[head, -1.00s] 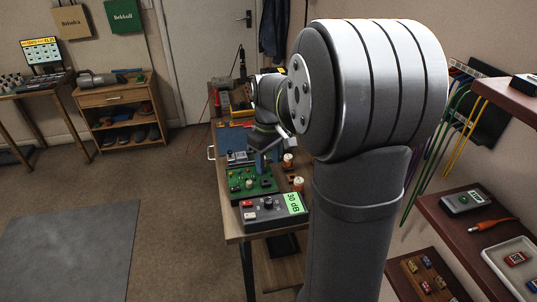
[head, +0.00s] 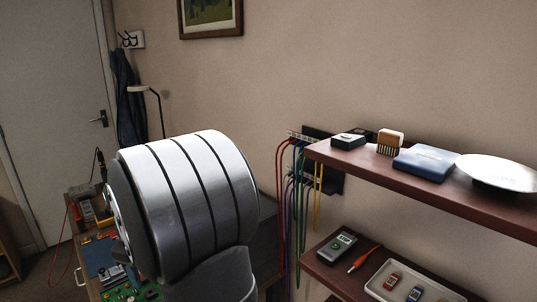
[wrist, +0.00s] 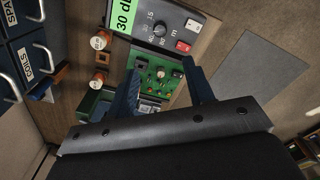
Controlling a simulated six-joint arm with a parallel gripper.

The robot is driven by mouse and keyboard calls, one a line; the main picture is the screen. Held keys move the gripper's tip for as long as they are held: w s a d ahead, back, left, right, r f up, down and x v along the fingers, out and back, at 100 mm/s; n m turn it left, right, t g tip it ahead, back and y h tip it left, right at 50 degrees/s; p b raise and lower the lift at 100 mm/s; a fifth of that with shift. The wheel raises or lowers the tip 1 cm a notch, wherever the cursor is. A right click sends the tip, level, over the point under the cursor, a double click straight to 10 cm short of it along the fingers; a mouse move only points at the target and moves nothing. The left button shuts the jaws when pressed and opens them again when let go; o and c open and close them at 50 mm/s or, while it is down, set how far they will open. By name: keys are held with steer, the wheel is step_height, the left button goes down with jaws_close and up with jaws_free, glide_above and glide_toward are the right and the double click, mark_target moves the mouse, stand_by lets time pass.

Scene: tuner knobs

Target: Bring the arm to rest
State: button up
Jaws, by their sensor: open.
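My gripper (wrist: 161,92) shows in the wrist view with its two dark blue fingers apart and nothing between them. Beyond the fingers lies a green circuit board (wrist: 158,72) with small knobs. A grey meter box (wrist: 165,28) with a green "30 dB" display sits beside the board. In the head view my arm's large grey joint fills the lower left and hides the gripper. Part of the green board (head: 140,293) shows at the bottom, left of that joint.
A workbench (head: 92,283) with tools is partly hidden behind my arm. On the right, an upper shelf (head: 430,190) holds small boxes and a white dish (head: 498,172); a lower shelf holds a tray (head: 375,284). Coloured cables (head: 290,205) hang on the wall. Drawers (wrist: 28,60) stand left in the wrist view.

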step_height(320, 180, down, 16)
stand_by(0.5)
